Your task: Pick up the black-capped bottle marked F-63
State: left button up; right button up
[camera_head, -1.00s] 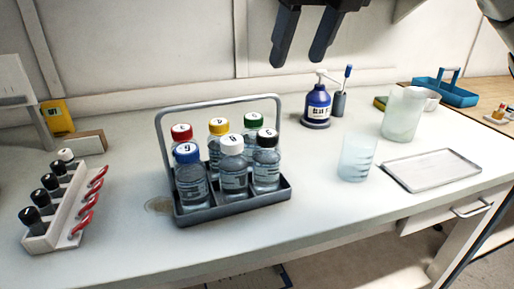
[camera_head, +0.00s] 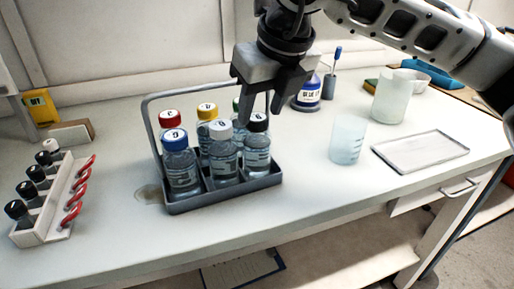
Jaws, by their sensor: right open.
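A black-capped bottle (camera_head: 257,150) stands upright in the front right compartment of a grey carrier (camera_head: 230,195). A mark shows on its cap, but I cannot read F-63 on it. My right gripper (camera_head: 260,118) comes in from the upper right and is open just above this bottle, its fingers pointing down near the cap. The green-capped bottle behind is mostly hidden by the gripper. White-capped (camera_head: 223,150), blue-capped (camera_head: 178,160), yellow-capped (camera_head: 207,112) and red-capped (camera_head: 169,118) bottles share the carrier. My left gripper is not in view.
The carrier's handle (camera_head: 150,120) arches over the bottles. A clear beaker (camera_head: 347,142), frosted jar (camera_head: 391,100) and metal tray (camera_head: 420,150) stand at right. A blue bottle (camera_head: 309,92) is behind.

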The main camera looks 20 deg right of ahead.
jog(key=shift+x, duration=1.1)
jog(key=c, duration=1)
grip_shut()
jog(key=shift+r, duration=0.15)
